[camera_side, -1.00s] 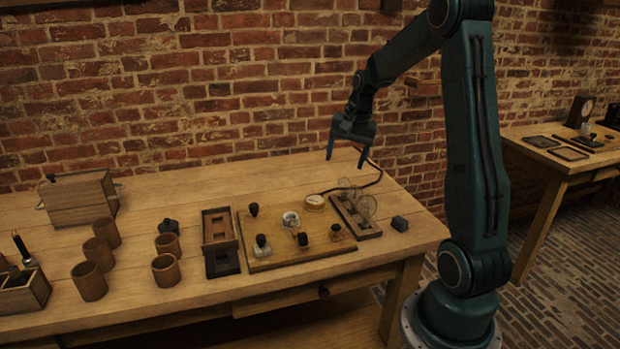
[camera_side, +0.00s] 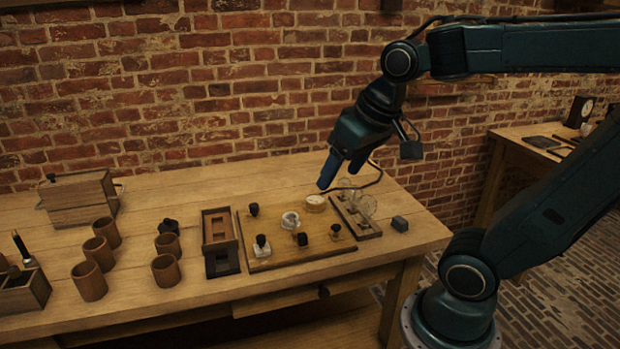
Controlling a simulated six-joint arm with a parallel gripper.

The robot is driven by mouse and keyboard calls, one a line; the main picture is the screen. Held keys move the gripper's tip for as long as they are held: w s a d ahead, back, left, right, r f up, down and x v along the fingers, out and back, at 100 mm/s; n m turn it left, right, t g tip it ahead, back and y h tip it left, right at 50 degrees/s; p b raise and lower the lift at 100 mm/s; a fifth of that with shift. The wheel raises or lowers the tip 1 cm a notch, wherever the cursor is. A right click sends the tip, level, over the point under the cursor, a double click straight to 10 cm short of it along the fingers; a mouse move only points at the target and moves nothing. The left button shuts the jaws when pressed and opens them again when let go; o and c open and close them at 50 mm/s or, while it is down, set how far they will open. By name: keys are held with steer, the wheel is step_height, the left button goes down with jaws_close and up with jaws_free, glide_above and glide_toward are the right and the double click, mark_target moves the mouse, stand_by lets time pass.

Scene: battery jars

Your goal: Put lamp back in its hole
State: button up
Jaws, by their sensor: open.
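A narrow wooden rack (camera_side: 374,233) stands at the right of the bench with clear glass lamps (camera_side: 366,206) in or on it. I cannot tell which of its holes are filled. A small round glass-like piece (camera_side: 290,220) sits on the wooden board (camera_side: 280,260) left of the rack; I cannot tell whether it is a lamp. My gripper (camera_side: 326,184) is open, tilted down to the left, above the back of the bench near the rack and the round dial (camera_side: 315,203). Its fingers overlap in this view, and nothing shows between them.
The board carries several dark-knobbed pieces (camera_side: 254,210). A dark block (camera_side: 400,224) lies right of the rack. A cable runs behind the dial. Left are a slotted wooden box (camera_side: 217,227), several brown jars (camera_side: 166,270) and a lidded box (camera_side: 80,200). The front bench strip is mostly bare.

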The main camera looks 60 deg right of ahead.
steer(key=s+a+n, duration=0.3)
steer(key=s, duration=0.2)
steer(key=shift+s+a+f+t+y, duration=0.15)
steer(key=shift+f+t+y, duration=0.15)
steer(key=shift+f+t, duration=0.15)
stand_by(1.0)
